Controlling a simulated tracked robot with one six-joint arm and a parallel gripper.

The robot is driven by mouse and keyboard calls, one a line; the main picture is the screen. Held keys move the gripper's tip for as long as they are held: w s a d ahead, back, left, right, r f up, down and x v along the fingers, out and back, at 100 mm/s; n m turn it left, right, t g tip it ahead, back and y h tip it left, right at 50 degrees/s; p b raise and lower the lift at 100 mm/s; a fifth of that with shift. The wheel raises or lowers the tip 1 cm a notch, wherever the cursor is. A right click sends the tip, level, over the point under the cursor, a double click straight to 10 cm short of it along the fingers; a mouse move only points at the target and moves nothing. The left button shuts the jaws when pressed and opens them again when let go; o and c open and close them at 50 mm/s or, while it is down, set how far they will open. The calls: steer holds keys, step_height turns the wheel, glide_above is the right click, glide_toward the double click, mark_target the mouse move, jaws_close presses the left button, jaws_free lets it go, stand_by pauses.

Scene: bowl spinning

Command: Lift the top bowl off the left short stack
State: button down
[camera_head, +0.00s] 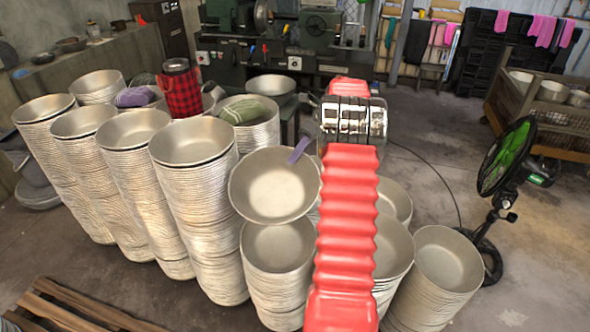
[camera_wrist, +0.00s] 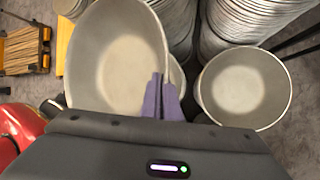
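A grey metal bowl (camera_head: 273,186) is tilted and raised above the left short stack (camera_head: 278,252), with a gap showing between them at the front. My gripper (camera_head: 298,151) has purple fingertips at the bowl's upper right rim. In the wrist view, the fingertips (camera_wrist: 162,98) are shut on the right rim of the bowl (camera_wrist: 118,62). The top of the stack shows below the bowl in the head view, and its back rim is partly hidden by the bowl. My red arm hides the space just right of the stack.
Several tall bowl stacks (camera_head: 195,142) stand close at left. More short stacks (camera_head: 446,262) stand at right, partly behind my arm. A black and green fan (camera_head: 505,165) stands farther right. A wooden pallet (camera_head: 75,308) lies at front left. Floor is open at right.

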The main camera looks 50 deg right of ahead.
steer(key=shift+r, duration=0.7)
steer(key=shift+a, duration=0.1)
